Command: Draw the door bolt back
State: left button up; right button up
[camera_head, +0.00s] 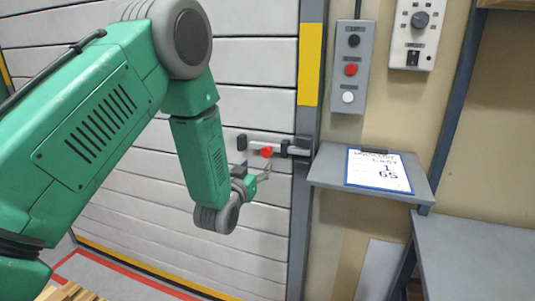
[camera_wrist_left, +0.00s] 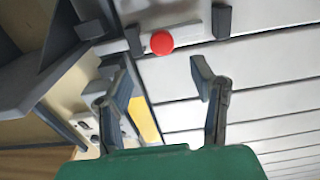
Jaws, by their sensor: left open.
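The door bolt (camera_head: 276,149) is a light grey bar lying across the slatted door (camera_head: 247,105) in dark brackets, with a red knob (camera_head: 266,151) on it. Its right end is by the dark door post. My left gripper (camera_head: 262,173) is open and empty, just below the knob in the head view. In the left wrist view the red knob (camera_wrist_left: 161,42) lies ahead of the two spread fingers of my left gripper (camera_wrist_left: 160,75), roughly centred between them and apart from both. My right gripper is not in view.
A control box (camera_head: 352,68) with black, red and white buttons and a switch box (camera_head: 415,30) hang on the wall. A small grey shelf (camera_head: 325,165) with a clipboard (camera_head: 380,170) juts out right of the bolt. A grey bench (camera_head: 470,255) stands lower right.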

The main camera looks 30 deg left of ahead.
aim_at(266, 154)
pick_arm(q)
jog(key=x, duration=0.9)
jog(key=shift+a+f, duration=0.15)
jog(key=shift+a, duration=0.15)
jog(key=shift+w+d, duration=0.1)
jog(key=shift+w, duration=0.25)
